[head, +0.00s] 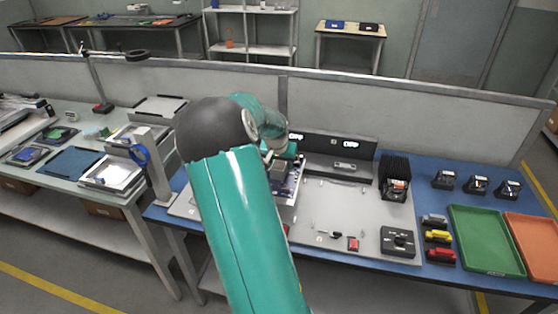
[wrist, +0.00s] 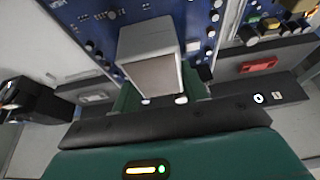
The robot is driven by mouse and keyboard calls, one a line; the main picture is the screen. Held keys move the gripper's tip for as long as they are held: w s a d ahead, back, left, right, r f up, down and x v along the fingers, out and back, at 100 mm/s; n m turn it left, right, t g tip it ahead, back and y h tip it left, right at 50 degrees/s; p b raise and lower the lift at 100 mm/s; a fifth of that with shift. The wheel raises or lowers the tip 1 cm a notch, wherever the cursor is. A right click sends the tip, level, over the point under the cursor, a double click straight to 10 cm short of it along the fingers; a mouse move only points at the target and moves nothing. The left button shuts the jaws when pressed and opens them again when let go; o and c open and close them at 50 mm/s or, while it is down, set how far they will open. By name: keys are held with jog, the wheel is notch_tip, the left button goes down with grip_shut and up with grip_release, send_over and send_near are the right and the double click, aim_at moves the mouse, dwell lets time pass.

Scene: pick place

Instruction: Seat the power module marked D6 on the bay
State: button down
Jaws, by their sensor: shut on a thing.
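In the wrist view my gripper (wrist: 164,100) is shut on a grey box-shaped module (wrist: 147,38). The module is above or against a blue circuit board (wrist: 92,28); I cannot tell whether they touch. No D6 mark is readable. In the head view my gripper (head: 284,152) is at the back left of the blue bench, largely hidden by my arm, over the blue board (head: 289,180). Which part is the bay cannot be told clearly.
On the blue bench stand a black finned unit (head: 394,172), a black control box (head: 398,241), several small coloured blocks (head: 438,237), a green tray (head: 485,240) and an orange tray (head: 535,243). A dark back panel (head: 345,165) rises behind. The grey plate's middle (head: 335,205) is mostly clear.

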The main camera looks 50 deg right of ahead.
jog(key=shift+d+f, duration=0.1)
jog(key=shift+f, duration=3.1)
jog(key=shift+f, duration=1.05)
jog(key=c, duration=0.7)
grip_release()
jog(key=shift+f, duration=0.1)
jog(key=c, duration=0.3)
jog(key=shift+c, duration=0.2)
jog(key=shift+r, duration=3.55)
